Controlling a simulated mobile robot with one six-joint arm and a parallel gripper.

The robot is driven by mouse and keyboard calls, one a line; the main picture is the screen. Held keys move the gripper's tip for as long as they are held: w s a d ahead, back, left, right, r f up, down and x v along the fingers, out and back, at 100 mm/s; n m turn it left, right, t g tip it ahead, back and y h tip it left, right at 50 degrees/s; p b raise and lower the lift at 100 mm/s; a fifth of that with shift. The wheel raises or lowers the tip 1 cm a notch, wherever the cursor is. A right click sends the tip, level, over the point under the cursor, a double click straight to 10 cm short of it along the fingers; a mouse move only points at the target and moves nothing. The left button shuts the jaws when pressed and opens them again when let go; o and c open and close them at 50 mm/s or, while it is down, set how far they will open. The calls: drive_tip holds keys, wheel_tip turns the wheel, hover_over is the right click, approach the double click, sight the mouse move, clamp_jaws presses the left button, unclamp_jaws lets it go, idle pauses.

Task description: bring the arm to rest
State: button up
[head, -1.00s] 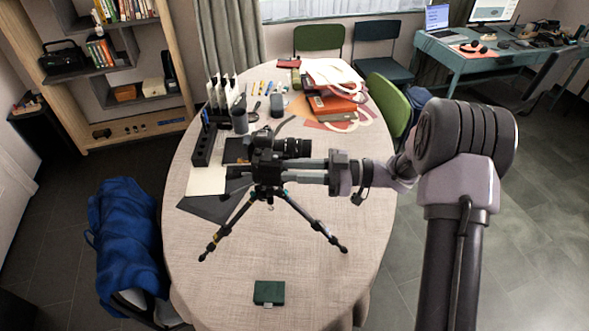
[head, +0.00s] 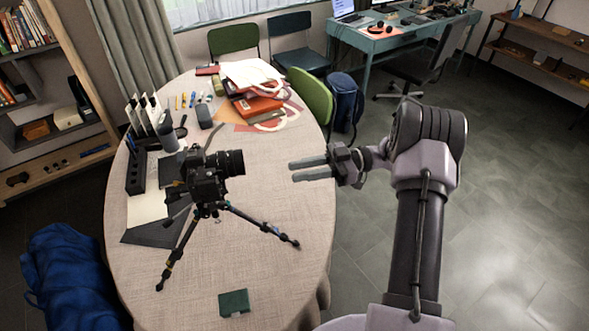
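My gripper (head: 292,171) is over the right part of the table in the head view, pointing left. Its two fingers are apart with nothing between them. The camera (head: 207,177) stands on a small tripod (head: 205,218) on the oval table (head: 270,205), to the left of my gripper. A clear gap shows between the fingertips and the camera. The tripod stands upright with its legs spread.
A dark green box (head: 234,303) lies near the table's front edge. Red binders (head: 257,103) and a white bag are at the back, and a black rack (head: 135,170) is at the left. A green chair (head: 310,95) stands behind right. Floor at right is open.

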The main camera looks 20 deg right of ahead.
drive_tip(key=w+a+r+m+t+h+b, duration=0.2)
drive_tip(key=w+r+m+t+h, duration=0.3)
drive_tip(key=w+r+t, duration=0.7)
drive_tip(key=w+d+r+m+t+h+b, duration=0.2)
drive_tip(key=d+r+m+t+h, duration=0.15)
drive_tip(key=r+m+h, duration=0.65)
drive_tip(key=s+d+f+m+g+h+b, duration=0.25)
drive_tip(key=s+m+g+h, duration=0.2)
drive_tip(key=s, duration=0.85)
drive_tip(key=s+a+f+g+y, duration=0.1)
drive_tip(key=s+a+f, duration=0.3)
drive_tip(key=s, duration=0.4)
drive_tip(key=s+a+f+m+g+y, duration=0.1)
drive_tip(key=s+a+f+g, duration=0.2)
drive_tip(key=s, duration=0.5)
drive_tip(key=s+a+f+m+g+y, duration=0.1)
drive_tip(key=s+a+f+g, duration=0.1)
drive_tip(key=s+a+f, duration=0.3)
drive_tip(key=s+f, duration=0.1)
drive_tip(key=s, duration=0.3)
drive_tip(key=shift+a+f+g+b, duration=0.2)
drive_tip(key=shift+a+g+b, duration=0.15)
drive_tip(key=shift+a+g, duration=0.05)
